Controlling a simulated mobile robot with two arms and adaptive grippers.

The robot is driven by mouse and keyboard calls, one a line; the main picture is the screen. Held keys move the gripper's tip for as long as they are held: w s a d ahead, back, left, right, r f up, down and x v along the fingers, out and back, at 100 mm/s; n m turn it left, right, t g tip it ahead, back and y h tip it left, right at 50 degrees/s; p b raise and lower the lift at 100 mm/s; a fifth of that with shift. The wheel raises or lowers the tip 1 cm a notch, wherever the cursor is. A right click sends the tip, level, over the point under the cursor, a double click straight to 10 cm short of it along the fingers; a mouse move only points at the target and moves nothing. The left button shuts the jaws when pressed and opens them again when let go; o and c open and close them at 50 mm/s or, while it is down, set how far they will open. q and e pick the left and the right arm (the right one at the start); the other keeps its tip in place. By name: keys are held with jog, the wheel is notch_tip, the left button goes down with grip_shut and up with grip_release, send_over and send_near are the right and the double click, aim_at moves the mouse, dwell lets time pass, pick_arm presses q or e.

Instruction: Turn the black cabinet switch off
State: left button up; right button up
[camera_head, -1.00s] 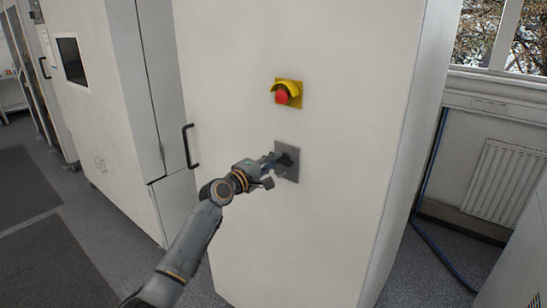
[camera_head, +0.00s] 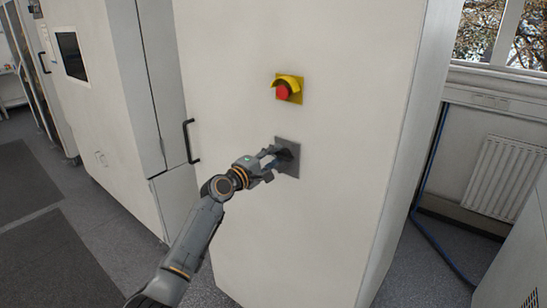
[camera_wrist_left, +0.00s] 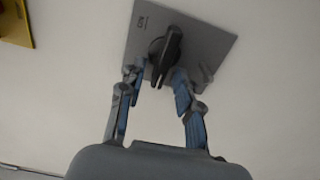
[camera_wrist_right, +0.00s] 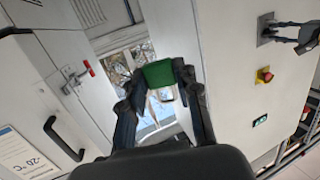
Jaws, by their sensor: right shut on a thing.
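The black cabinet switch (camera_head: 284,154) is a rotary knob on a square grey plate (camera_head: 291,142) on the white cabinet front. In the left wrist view the switch (camera_wrist_left: 167,50) shows close up, its handle tilted. My left gripper (camera_head: 272,162) is at the switch. In the left wrist view its two fingers (camera_wrist_left: 155,78) stand apart, one on each side of the handle's lower end; I cannot tell whether they touch it. My right gripper (camera_wrist_right: 160,80) is shut on a green block-like thing (camera_wrist_right: 158,73), away from the switch.
A red emergency button on a yellow mount (camera_head: 287,88) sits above the switch. A black cabinet door handle (camera_head: 190,141) is to the left. A radiator (camera_head: 497,174) and a blue hose (camera_head: 424,185) are at the right.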

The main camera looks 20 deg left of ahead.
pick_arm(q)
jog(key=v, duration=1.2)
dwell(0.4)
